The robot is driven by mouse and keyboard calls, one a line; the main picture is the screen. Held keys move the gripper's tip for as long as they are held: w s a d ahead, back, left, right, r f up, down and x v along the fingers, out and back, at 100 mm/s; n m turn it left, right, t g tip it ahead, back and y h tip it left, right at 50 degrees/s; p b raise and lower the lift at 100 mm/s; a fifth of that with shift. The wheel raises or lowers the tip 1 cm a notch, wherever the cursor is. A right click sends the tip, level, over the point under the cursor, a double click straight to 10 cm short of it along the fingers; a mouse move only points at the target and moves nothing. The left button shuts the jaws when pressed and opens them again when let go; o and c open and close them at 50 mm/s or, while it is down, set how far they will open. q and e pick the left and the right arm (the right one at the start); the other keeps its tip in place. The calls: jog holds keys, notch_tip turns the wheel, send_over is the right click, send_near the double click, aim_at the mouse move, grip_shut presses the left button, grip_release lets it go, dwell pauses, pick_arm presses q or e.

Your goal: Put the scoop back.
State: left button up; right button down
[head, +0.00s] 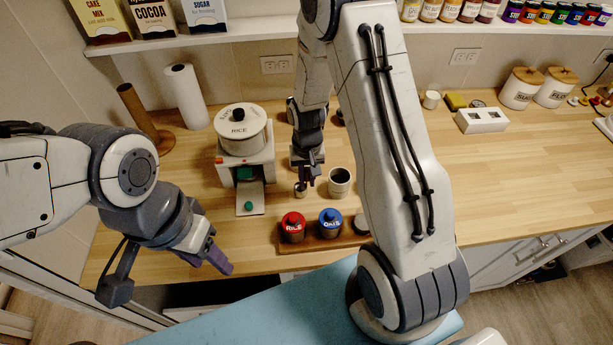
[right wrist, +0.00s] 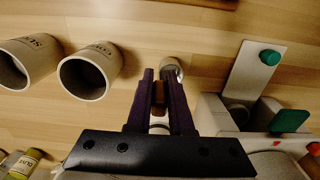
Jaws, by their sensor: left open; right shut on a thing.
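The scoop has a small metal cup (right wrist: 172,68) and a brown handle (right wrist: 158,95). My right gripper (right wrist: 161,80) is shut on the handle, with the scoop's cup just beyond the fingertips. In the head view the right gripper (head: 308,180) points down over the counter, and the scoop's cup (head: 300,189) is under it. Whether the cup touches the counter I cannot tell. An open grey holder cup (head: 340,180) stands just right of it; it also shows in the right wrist view (right wrist: 88,73). My left gripper (head: 218,262) is open and empty near the counter's front edge.
A second open cup (right wrist: 28,62) stands beside the first. A rice dispenser (head: 238,130) with green knobs is to the left. Red-lidded (head: 292,228) and blue-lidded (head: 330,224) jars stand in front on a wooden tray (head: 318,244). My right arm hides part of the counter.

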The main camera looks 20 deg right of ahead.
jog(key=shift+f, duration=0.2)
jog(key=shift+f, duration=0.15)
jog(key=c, duration=0.8)
grip_release()
jog(key=shift+r, duration=0.2)
